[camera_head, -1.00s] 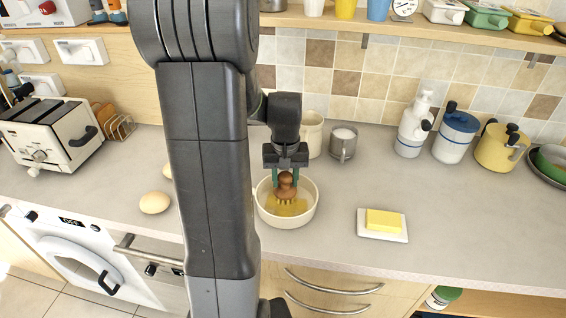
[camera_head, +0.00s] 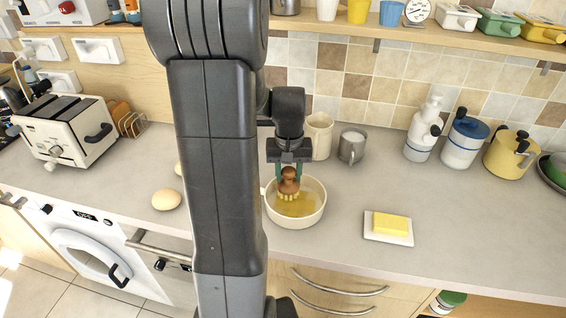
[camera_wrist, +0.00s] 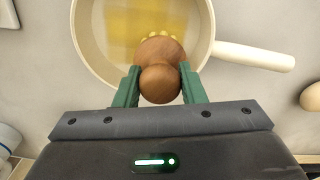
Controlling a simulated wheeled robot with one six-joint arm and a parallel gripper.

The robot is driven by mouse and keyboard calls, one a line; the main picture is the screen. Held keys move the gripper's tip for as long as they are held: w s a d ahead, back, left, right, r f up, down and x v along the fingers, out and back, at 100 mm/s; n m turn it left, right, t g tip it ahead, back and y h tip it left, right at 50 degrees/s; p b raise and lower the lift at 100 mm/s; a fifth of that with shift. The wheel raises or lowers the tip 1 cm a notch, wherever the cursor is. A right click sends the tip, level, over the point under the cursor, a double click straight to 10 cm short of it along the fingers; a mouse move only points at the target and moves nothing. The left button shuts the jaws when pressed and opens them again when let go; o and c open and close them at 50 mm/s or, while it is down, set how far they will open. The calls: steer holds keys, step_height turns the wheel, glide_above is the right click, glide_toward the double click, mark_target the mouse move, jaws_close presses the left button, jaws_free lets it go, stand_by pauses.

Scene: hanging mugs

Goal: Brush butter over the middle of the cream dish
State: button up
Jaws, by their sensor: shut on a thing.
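My gripper (camera_head: 289,172) is shut on a brown wooden brush (camera_head: 289,184) with pale yellow bristles. The brush is over the cream dish (camera_head: 322,212), left of and behind its centre in the head view. The dish is round, with a cream handle (camera_wrist: 255,57) that shows in the wrist view. A yellow patch (camera_head: 297,208) lies on the dish floor. In the wrist view the green fingers flank the brush knob (camera_wrist: 160,84). Whether the bristles touch the dish floor is hard to tell. A yellow butter block (camera_head: 392,224) sits on a white plate (camera_head: 388,239) to the right.
A cream mug (camera_head: 319,136) and a grey mug (camera_head: 351,147) stand behind the dish. Eggs (camera_head: 167,200) lie to the left, near a toaster (camera_head: 68,132). Several canisters (camera_head: 462,141) stand at the back right. The counter around the butter plate is clear.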

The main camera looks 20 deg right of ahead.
steer(key=shift+s+d+r+p, duration=0.2)
steer(key=shift+r+p, duration=0.1)
steer(key=shift+r, duration=0.35)
steer(key=shift+r+p, duration=0.3)
steer(key=shift+r, duration=0.05)
steer(key=shift+w+a+r+p, duration=0.1)
steer(key=shift+r+p, duration=0.45)
steer(key=shift+r, duration=0.2)
steer(key=shift+r+p, duration=1)
steer(key=shift+r, duration=0.3)
